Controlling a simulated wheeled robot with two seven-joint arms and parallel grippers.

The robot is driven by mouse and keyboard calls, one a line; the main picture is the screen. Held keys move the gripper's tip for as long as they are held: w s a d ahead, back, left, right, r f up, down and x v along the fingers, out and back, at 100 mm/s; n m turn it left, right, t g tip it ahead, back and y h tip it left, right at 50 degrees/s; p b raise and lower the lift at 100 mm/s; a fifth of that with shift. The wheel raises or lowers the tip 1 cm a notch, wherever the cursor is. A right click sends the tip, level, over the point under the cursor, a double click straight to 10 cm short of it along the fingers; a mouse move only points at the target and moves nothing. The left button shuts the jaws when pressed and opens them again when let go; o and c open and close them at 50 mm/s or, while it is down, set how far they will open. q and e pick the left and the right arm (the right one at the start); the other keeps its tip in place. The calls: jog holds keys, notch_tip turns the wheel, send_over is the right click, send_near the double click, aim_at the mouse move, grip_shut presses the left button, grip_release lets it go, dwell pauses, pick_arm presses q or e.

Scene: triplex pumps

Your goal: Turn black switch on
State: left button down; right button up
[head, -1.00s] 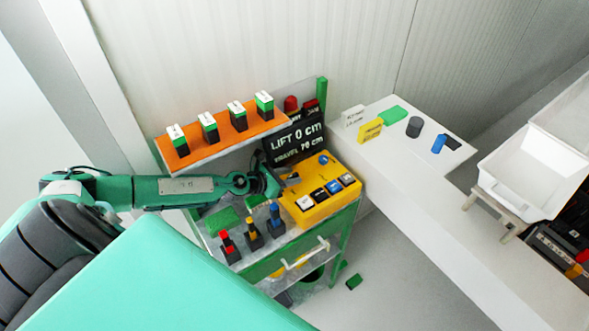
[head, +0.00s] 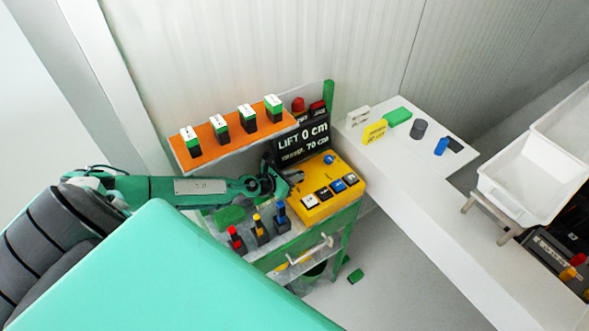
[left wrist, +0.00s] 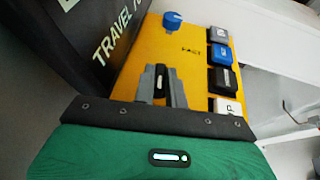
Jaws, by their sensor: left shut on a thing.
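The yellow control panel (head: 312,178) stands on a green-framed cart. My left gripper (head: 293,178) is over its left part. In the left wrist view my two grey fingertips (left wrist: 161,84) are closed around a small black switch (left wrist: 160,80) with a pale mark, on the yellow panel face (left wrist: 195,70). Its base and on/off position are hard to tell. A row of square buttons lies to the right: a white one (left wrist: 228,106), a black one (left wrist: 222,79), a blue one (left wrist: 221,54) and a grey one (left wrist: 218,34). My right gripper is not in view.
A blue knob (head: 329,159) is at the panel's far side. A black display (head: 303,141) stands behind my gripper. Red, yellow and blue levers (head: 258,229) stand in front, and an orange shelf (head: 235,140) with several green-white blocks is behind. A white counter (head: 430,170) is at right.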

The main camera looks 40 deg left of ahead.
pick_arm(q)
jog(key=shift+d+r+n+y+p, duration=0.1)
jog(key=shift+r+n+y+p, duration=0.2)
jog(key=shift+r+p, duration=0.1)
jog(key=shift+f+y, duration=0.15)
jog(key=shift+y, duration=0.15)
jog(key=shift+f+n+y+p, duration=0.15)
jog(key=shift+n+y+p, duration=0.25)
jog(key=shift+n, duration=0.1)
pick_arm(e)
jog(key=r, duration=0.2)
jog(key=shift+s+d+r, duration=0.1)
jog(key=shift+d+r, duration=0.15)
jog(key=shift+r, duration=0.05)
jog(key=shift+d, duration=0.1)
pick_arm(q)
jog(key=c, duration=1.4)
grip_release()
jog(key=shift+f, duration=0.1)
jog(key=shift+c, duration=0.2)
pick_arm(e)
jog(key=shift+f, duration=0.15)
